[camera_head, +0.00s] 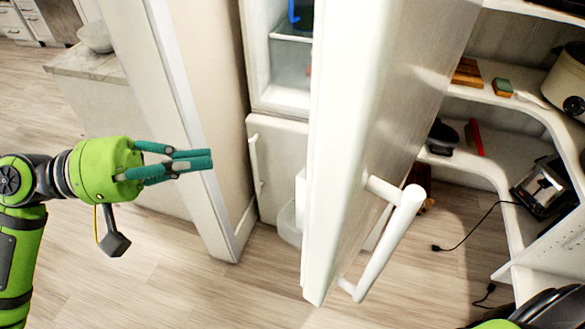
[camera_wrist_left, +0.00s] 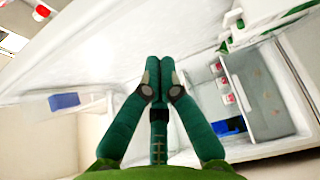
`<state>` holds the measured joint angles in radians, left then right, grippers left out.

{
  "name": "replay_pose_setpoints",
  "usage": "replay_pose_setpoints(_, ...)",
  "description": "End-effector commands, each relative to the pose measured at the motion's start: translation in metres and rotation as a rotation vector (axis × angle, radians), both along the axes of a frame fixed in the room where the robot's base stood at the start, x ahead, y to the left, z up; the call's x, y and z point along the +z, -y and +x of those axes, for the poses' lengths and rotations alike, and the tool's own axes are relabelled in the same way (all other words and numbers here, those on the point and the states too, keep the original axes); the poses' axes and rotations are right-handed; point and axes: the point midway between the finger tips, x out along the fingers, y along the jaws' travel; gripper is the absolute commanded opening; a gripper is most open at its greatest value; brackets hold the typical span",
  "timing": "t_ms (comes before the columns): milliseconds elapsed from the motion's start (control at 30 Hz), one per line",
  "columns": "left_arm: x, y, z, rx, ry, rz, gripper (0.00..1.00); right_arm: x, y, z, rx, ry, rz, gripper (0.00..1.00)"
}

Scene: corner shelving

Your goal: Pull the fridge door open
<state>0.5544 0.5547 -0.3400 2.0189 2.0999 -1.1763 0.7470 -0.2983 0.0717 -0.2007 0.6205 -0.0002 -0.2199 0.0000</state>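The white fridge door (camera_head: 365,130) stands swung open in the middle of the head view, its edge toward me. Its long white bar handle (camera_head: 392,240) is on the right face, and no gripper touches it. Behind the door, part of the fridge interior (camera_head: 290,70) shows, with a lower door and its small handle. My left gripper (camera_head: 212,160) is to the left of the door, apart from it, with its teal fingers together and nothing between them. In the left wrist view the fingertips (camera_wrist_left: 160,62) meet in front of pale fridge surfaces. My right gripper is not visible.
Corner shelving (camera_head: 480,165) at the right holds a slow cooker (camera_head: 568,80), a toaster (camera_head: 543,185) and small items. A white bowl (camera_head: 95,37) sits on a counter (camera_head: 85,63) at the back left. Wooden floor (camera_head: 150,270) is clear at lower left.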

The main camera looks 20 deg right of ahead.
Motion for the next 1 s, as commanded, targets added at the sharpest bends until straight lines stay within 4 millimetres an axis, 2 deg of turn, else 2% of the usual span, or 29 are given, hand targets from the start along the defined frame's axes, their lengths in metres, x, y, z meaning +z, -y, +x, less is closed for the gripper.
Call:
replay_pose_setpoints(167,0.005,0.023,-0.005,-0.005,-0.001,-0.004,0.0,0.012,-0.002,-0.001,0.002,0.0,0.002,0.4)
replay_pose_setpoints(533,0.006,0.1,-0.015,-0.001,-0.002,-0.005,0.0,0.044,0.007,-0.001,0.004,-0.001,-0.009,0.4)
replay_pose_setpoints(700,0.004,0.113,-0.037,0.001,-0.002,-0.003,0.0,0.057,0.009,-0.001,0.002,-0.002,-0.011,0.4)
replay_pose_setpoints(1000,0.0,0.12,-0.046,0.004,0.0,-0.002,0.0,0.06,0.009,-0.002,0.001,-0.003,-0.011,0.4)
